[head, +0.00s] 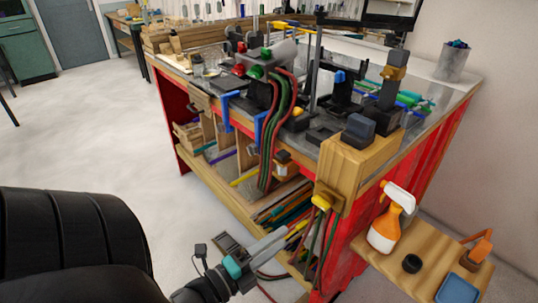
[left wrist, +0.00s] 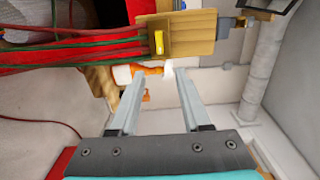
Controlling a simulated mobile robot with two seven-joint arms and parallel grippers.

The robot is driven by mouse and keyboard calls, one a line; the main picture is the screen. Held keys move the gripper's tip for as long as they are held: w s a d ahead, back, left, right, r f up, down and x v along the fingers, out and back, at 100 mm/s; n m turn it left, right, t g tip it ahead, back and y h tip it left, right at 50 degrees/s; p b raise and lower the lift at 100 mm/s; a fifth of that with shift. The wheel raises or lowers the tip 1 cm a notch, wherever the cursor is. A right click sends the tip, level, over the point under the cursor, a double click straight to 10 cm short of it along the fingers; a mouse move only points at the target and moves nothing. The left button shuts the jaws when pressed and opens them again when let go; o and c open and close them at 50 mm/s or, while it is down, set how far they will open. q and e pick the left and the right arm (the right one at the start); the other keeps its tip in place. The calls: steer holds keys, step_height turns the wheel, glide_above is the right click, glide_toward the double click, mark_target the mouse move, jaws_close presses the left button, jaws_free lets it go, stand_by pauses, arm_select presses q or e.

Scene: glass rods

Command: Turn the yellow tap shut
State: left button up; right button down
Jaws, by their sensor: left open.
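The yellow tap (head: 322,203) sits low on the front of a wooden block (head: 350,175) at the corner of the red bench, with hoses hanging below it. In the left wrist view a yellow handle (left wrist: 159,42) shows on the wooden block, beyond and roughly in line with the gap between my fingers. My left gripper (head: 284,240) is below and to the left of the tap, apart from it. Its two grey fingers are open and empty in the left wrist view (left wrist: 160,78). My right gripper is not in view.
Red and green hoses (head: 277,130) hang down the bench front. A spray bottle (head: 384,238) stands on a wooden side shelf (head: 405,278), with a black ring (head: 411,264) and a blue tray (head: 458,289). Coloured rods (head: 285,205) fill the lower shelf.

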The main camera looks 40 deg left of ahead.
arm_select(q)
steer(key=shift+s+a, duration=0.1)
steer(key=shift+s, duration=0.85)
steer(key=s+d+f+n+g+y+b, duration=0.1)
steer(key=s+f+n+g, duration=0.2)
steer(key=f, duration=0.7)
steer(key=s+d+f+n+g+b, duration=0.15)
steer(key=f+n, duration=0.25)
steer(key=f, duration=0.5)
steer(key=s+d+f+n+g+y, duration=0.15)
steer(key=f+n+g, duration=0.25)
steer(key=f, duration=0.6)
steer(key=s+d+f+n+g+b, duration=0.1)
steer(key=s+f+g, duration=0.3)
steer(key=s+f, duration=0.4)
steer(key=s+d+f+n+g+b, duration=0.1)
steer(key=s+d+f+n+g, duration=0.2)
steer(key=s+f, duration=0.5)
steer(key=s+n+g+h, duration=0.1)
steer(key=s, duration=0.1)
steer(key=shift+s+d+n, duration=0.3)
steer(key=shift+s, duration=0.05)
steer(key=shift+f+g, duration=0.1)
steer(key=shift+g, duration=0.15)
